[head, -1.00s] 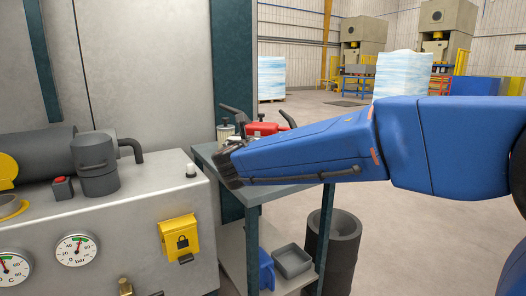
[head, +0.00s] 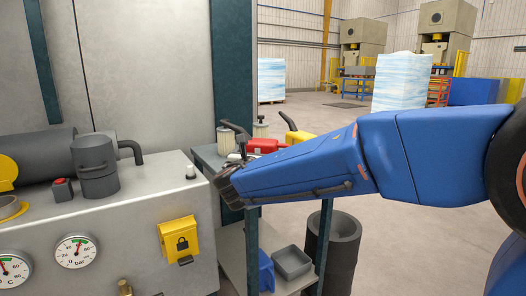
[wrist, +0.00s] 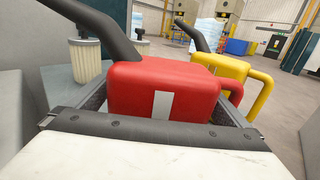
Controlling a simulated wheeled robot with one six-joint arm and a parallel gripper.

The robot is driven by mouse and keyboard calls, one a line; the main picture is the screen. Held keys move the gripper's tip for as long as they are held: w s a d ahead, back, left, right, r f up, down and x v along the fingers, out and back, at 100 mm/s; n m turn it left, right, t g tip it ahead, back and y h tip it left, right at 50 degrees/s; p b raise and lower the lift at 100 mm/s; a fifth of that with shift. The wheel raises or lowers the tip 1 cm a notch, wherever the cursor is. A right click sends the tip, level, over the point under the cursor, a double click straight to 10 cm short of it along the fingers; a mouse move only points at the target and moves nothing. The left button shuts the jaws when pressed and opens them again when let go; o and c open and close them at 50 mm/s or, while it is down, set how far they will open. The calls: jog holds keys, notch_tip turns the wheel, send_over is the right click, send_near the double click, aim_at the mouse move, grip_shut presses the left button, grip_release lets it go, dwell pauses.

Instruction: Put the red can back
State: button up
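The red can (head: 265,145), with a dark spout, is at the small workbench, partly hidden by my arm in the head view. In the wrist view the red can (wrist: 162,88) fills the middle, its dark spout rising to the upper left and its handle at the right. My gripper (wrist: 160,112) has dark fingers along both sides of the can's body and is shut on it. The can looks upright. Its underside is hidden, so I cannot tell whether it touches the bench top (head: 207,154).
A yellow can (wrist: 235,72) stands just behind the red can. A pale pleated filter (wrist: 85,62) stands to its left, with another farther back. The grey machine (head: 120,225) is left of the bench. A blue bin (head: 265,270) and a grey tray (head: 292,262) sit on the lower shelf.

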jog(key=shift+s+r, duration=0.1)
jog(key=shift+r, duration=0.05)
jog(key=s, duration=0.4)
jog(key=s+a, duration=0.1)
jog(key=s, duration=0.2)
jog(key=s+a, duration=0.1)
jog(key=s, duration=0.3)
jog(key=shift+s+a, duration=0.15)
jog(key=shift+s, duration=0.15)
